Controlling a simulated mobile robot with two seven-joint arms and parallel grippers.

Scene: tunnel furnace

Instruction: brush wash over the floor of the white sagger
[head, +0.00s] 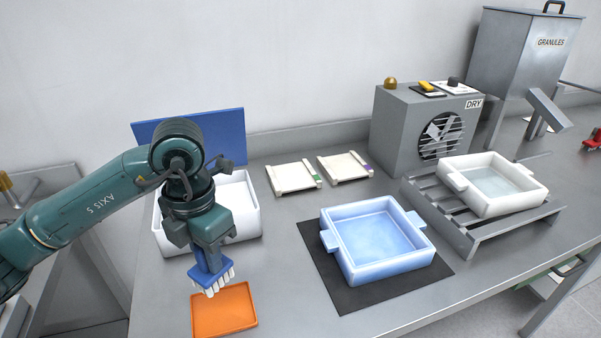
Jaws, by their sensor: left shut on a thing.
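The white sagger (516,195) is a shallow square box with side lugs. It sits on the slatted metal rack at the right, and its floor looks pale blue-grey. A second, light-blue sagger (350,257) of the same shape sits on a dark mat at centre right. My left gripper (210,254) is shut on a blue brush (207,276) with white bristles pointing down. The brush is just above the far edge of an orange tray (223,318); I cannot tell whether the bristles touch it. My right gripper is not in view.
A white open bin (246,209) with an upright blue panel (225,131) stands behind my left gripper. Two small pale plates (293,176) lie at the back. A grey DRY fan box (395,130) and the slatted rack (475,238) are right. The dark mat (343,298) borders bare bench.

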